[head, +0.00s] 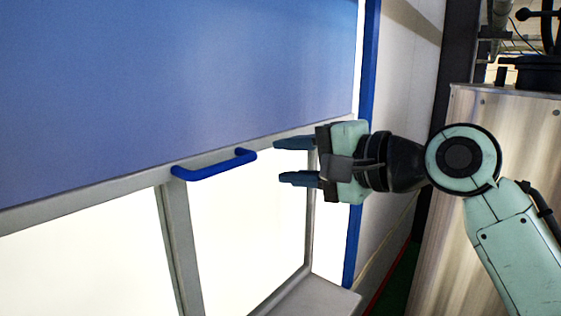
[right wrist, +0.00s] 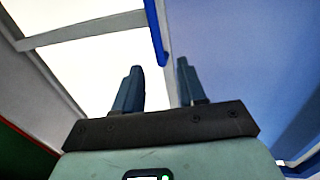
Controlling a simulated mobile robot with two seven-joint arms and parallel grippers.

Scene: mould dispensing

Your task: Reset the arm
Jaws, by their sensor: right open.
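My right gripper (head: 296,161) is open and empty in the head view, its two blue-grey fingers pointing left. A blue bar handle (head: 214,165) is fixed on the grey frame, just left of the fingertips, with a small gap in the picture. In the right wrist view the fingers of my right gripper (right wrist: 158,85) stand apart with nothing between them. The blue handle (right wrist: 156,35) shows beyond them at the top. My left gripper is not in view.
A large blue panel (head: 180,80) fills the upper left. Bright panes (head: 245,230) in a grey frame lie below it. A blue post (head: 366,60) stands behind my right gripper.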

